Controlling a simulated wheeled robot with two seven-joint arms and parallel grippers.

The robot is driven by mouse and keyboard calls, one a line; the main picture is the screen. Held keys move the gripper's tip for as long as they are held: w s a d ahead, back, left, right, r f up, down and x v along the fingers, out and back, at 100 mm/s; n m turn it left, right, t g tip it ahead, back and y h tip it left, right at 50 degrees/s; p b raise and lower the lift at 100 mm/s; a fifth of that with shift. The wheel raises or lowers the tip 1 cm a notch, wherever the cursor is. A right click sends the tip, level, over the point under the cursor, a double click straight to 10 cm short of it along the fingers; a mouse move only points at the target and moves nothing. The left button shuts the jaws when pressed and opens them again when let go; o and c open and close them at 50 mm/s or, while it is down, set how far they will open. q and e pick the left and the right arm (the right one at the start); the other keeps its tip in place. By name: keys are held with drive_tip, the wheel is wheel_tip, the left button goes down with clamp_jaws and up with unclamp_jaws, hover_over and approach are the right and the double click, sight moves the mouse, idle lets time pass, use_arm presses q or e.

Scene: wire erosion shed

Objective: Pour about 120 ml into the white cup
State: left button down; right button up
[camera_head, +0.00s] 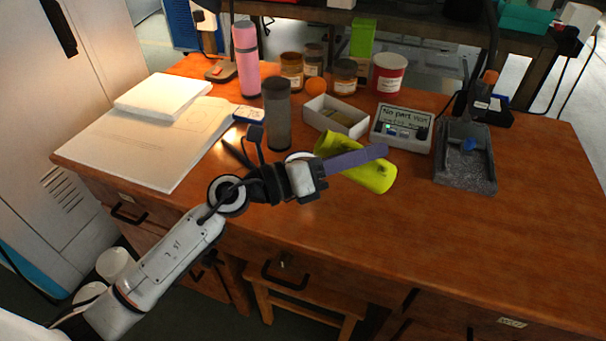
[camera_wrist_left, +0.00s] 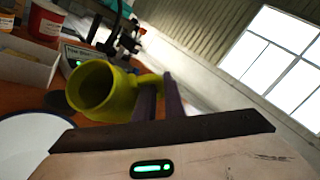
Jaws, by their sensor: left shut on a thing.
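My left gripper (camera_head: 384,151) is shut on a yellow-green jug (camera_head: 374,177), which lies over on its side above the desk. In the left wrist view the jug (camera_wrist_left: 92,92) shows its open mouth, and the fingers (camera_wrist_left: 160,98) are at its handle. No liquid stream shows. A pale round rim (camera_head: 300,157) sits just behind my left wrist, mostly hidden; it may be the white cup. In the left wrist view a white round surface with a dark edge (camera_wrist_left: 30,145) lies below the jug's mouth; it may be the same cup. My right gripper is not in view.
A dark grey cylinder (camera_head: 277,115) stands close behind my left wrist. A white open box (camera_head: 336,117), a display device (camera_head: 402,129) and a grey stone tray (camera_head: 465,165) stand behind and right of the jug. The desk's front right (camera_head: 500,245) is clear.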

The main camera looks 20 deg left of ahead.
sight(357, 144)
use_arm(q)
drive_tip(key=shift+a+r+n+t+b, duration=0.2)
drive_tip(key=shift+r+n+t+b, duration=0.15)
drive_tip(key=shift+b, duration=0.8)
drive_tip(key=shift+a+r+n+t+h+b, duration=0.25)
drive_tip(key=shift+r+t+h+b, duration=0.25)
drive_tip(key=shift+b, duration=0.65)
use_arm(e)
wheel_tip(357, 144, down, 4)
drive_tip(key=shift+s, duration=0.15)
use_arm(q)
drive_tip(key=shift+s+a+r+h+b, duration=0.1)
drive_tip(key=shift+a+r+h+b, duration=0.15)
drive_tip(key=shift+a+h+b, duration=0.4)
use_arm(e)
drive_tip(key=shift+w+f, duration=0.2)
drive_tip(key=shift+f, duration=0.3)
use_arm(q)
drive_tip(key=shift+d+r+n+t+y+b, duration=0.25)
drive_tip(key=shift+n+t+b, duration=0.15)
drive_tip(key=shift+b, duration=0.25)
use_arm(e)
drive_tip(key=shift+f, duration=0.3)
use_arm(q)
drive_tip(key=shift+a+r+b, duration=0.1)
drive_tip(key=shift+a+b, duration=0.05)
drive_tip(key=shift+b, duration=0.25)
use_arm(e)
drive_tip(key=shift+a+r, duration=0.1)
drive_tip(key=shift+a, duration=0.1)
